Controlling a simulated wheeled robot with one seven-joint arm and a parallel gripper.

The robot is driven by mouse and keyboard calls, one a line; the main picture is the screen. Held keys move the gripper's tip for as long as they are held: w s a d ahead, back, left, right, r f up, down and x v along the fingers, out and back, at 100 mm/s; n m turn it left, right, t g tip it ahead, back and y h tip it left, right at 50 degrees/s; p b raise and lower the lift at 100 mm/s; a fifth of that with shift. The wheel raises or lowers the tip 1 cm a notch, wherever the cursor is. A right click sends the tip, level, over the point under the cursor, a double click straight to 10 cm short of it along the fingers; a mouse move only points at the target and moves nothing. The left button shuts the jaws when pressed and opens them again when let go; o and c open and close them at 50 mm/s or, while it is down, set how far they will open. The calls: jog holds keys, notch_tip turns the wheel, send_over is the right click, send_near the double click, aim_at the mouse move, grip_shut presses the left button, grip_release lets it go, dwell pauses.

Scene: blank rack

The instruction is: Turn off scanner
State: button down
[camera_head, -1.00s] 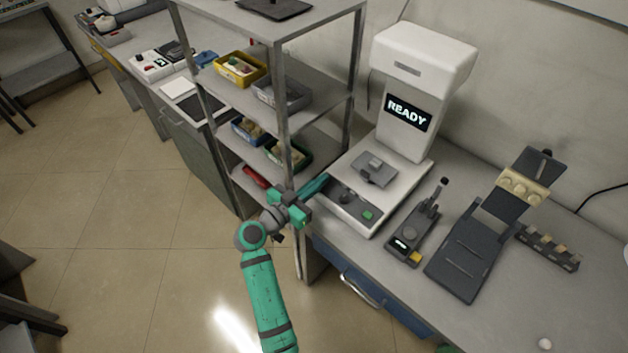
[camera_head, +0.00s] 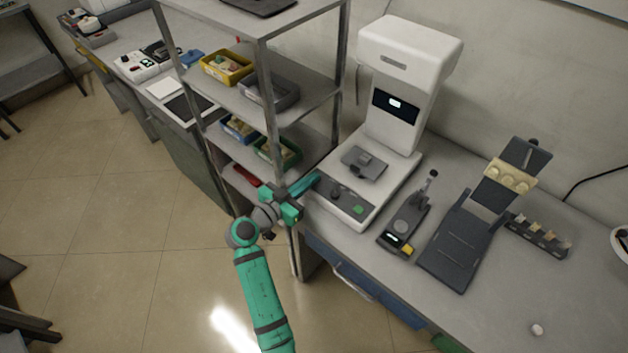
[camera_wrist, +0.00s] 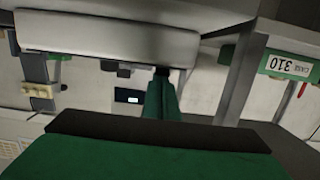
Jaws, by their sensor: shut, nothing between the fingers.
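The scanner (camera_head: 388,125) is a tall white machine on the bench, with a flat base (camera_head: 340,207) that carries a dark front panel and a green button (camera_head: 358,209). Its dark screen (camera_head: 396,105) shows a small white mark. A grey block (camera_head: 364,162) sits on its bed. My gripper (camera_head: 314,181) is shut and empty at the left front edge of the base, by the dark panel; I cannot tell whether it touches. In the wrist view, the shut green fingers (camera_wrist: 162,98) reach toward a pale edge, with the small lit screen (camera_wrist: 133,97) to their left.
A metal shelf rack (camera_head: 268,75) with several coloured bins stands close left of the scanner. A dark handheld-like device (camera_head: 403,229) and a dark stand (camera_head: 460,240) lie to the right. A dark strip holder (camera_head: 538,236) is further right. The front right bench top is mostly clear.

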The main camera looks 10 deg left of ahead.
jog(key=shift+w+d+r, duration=0.1)
jog(key=shift+r, duration=0.45)
jog(key=r, duration=0.3)
jog(key=shift+w+d, duration=0.1)
jog(key=shift+w, duration=0.1)
jog(key=r+v, duration=0.2)
jog(key=v, duration=0.8)
jog(key=shift+w, duration=0.2)
jog(key=shift+d, duration=0.2)
